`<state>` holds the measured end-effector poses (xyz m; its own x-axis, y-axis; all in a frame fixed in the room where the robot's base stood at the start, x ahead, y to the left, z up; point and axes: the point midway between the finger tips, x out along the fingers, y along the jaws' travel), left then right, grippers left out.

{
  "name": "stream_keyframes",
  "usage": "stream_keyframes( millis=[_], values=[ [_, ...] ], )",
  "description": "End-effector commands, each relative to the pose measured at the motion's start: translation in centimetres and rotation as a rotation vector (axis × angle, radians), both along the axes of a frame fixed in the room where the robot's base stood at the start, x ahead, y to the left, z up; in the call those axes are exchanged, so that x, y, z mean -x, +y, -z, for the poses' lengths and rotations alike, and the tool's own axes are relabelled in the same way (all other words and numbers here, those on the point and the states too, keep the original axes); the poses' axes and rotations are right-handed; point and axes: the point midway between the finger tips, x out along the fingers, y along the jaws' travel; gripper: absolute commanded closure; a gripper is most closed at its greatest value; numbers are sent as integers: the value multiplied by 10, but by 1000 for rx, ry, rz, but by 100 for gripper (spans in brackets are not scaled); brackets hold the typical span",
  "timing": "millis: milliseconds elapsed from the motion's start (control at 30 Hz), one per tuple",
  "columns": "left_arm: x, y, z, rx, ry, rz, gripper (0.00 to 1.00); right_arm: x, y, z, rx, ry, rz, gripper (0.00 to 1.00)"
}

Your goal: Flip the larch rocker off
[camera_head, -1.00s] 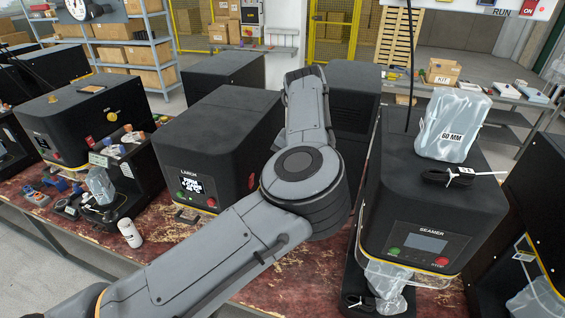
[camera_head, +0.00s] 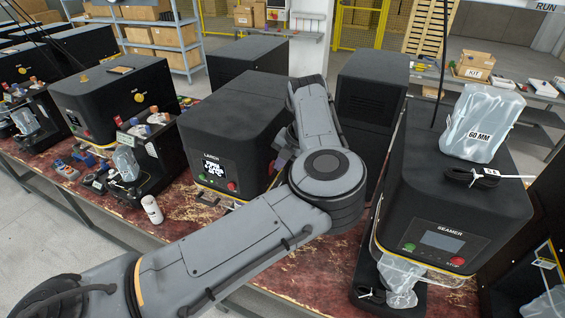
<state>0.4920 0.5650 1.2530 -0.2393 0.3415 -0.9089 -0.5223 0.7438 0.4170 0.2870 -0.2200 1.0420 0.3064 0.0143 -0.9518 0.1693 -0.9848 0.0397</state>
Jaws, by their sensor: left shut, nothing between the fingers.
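The larch machine (camera_head: 232,118) is a black box with a label reading LARCH, a lit screen (camera_head: 214,169), a green button and a red button (camera_head: 232,186) on its front. A small red part (camera_head: 272,167) shows on its right side, beside my left arm; I cannot tell whether it is the rocker. My left arm crosses the front of the bench and bends back along that side. My left gripper (camera_head: 283,156) is shut and mostly hidden by the arm, close to the machine's right side. Whether it touches is hidden. My right gripper is not in view.
The seamer (camera_head: 458,185) stands right of my arm, with a clear 60 MM bag (camera_head: 482,125) and a black strap on top. More black machines stand left and behind.

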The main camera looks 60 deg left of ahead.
Motion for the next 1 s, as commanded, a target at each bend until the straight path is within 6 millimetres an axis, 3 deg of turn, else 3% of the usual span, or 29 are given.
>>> stream_keyframes(
  millis=[233,1000],
  values=[
    [6,8,-4,-1,2,-4,100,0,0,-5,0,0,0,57],
    [5,7,-19,-2,1,-2,100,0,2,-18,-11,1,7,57]
  ],
)
